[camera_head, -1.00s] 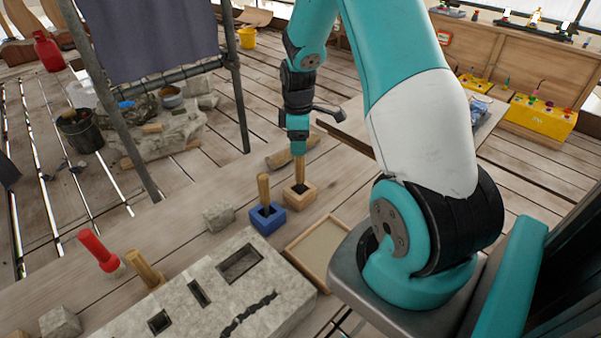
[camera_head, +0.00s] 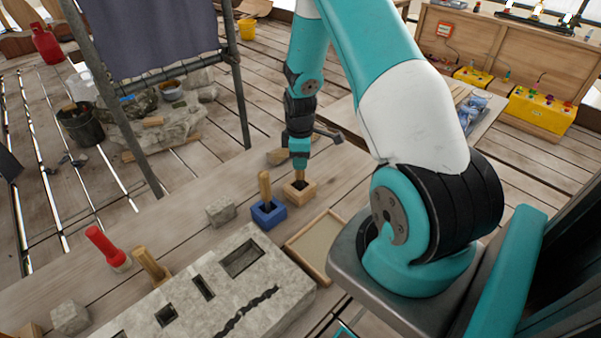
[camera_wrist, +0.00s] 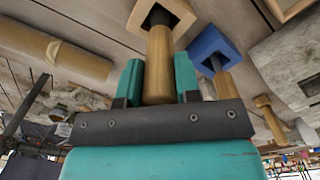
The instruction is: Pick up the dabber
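The dabber appears to be the tool with a round wooden handle (camera_wrist: 159,65) and a dark collar, standing in a square light-wood holder (camera_head: 299,192). My gripper (camera_head: 299,165) points down over this holder. In the wrist view my gripper's teal fingers (camera_wrist: 160,82) lie on both sides of the handle, very close to it. I cannot tell whether they press on it. The handle's end is near the palm. The dabber's lower end is hidden inside the holder. A similar wooden-handled tool (camera_head: 265,187) stands in a blue holder (camera_head: 267,217) just beside it, which also shows in the wrist view (camera_wrist: 211,43).
A stone slab (camera_head: 262,303) with cut recesses lies in front, beside a shallow wooden tray (camera_head: 317,246). A small stone block (camera_head: 220,211), a red-handled tool (camera_head: 106,248) and a wooden mallet-like tool (camera_head: 150,266) stand leftward. A wooden piece (camera_head: 278,156) lies behind the holder.

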